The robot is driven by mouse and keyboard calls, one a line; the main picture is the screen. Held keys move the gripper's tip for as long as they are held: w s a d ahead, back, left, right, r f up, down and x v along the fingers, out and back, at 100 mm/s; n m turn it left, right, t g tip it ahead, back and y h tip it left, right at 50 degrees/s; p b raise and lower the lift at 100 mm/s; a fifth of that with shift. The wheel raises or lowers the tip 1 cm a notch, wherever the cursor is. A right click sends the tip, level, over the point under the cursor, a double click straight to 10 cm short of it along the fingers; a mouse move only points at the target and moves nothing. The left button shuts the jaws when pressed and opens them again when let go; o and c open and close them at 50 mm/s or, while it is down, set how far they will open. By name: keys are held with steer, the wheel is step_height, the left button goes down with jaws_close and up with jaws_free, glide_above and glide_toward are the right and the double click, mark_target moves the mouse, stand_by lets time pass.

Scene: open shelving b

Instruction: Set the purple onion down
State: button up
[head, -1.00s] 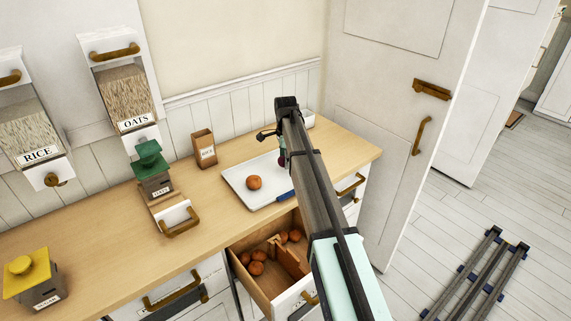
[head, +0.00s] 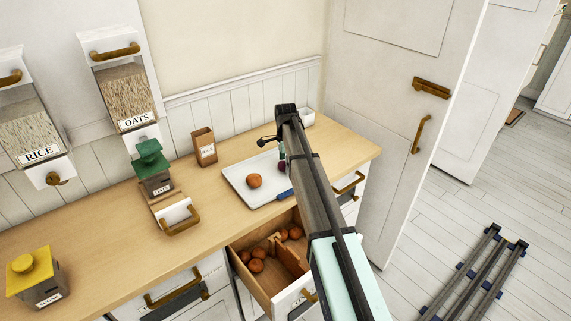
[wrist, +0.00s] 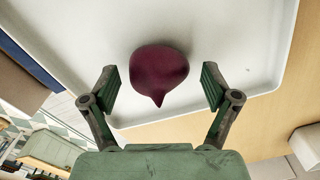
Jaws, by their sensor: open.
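The purple onion (wrist: 160,74) sits on the white tray (wrist: 215,25) in the wrist view, its pointed tip toward my gripper. My gripper (wrist: 159,88) is open, with one finger on each side of the onion and a visible gap at both sides. In the head view only a sliver of the onion (head: 282,165) shows beside my arm. The tray (head: 240,183) lies on the wooden counter there, and my arm hides its right part and the gripper's fingertips.
A brown onion (head: 254,181) lies on the tray, near a blue-handled item (head: 285,194). An open drawer (head: 262,296) below holds several brown onions. A small brown box (head: 204,147) stands behind the tray. A white container (head: 307,117) is at the back right.

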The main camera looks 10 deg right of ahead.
step_height(320, 180, up, 12)
steer(key=b, duration=0.3)
steer(key=shift+r, duration=0.15)
stand_by(1.4)
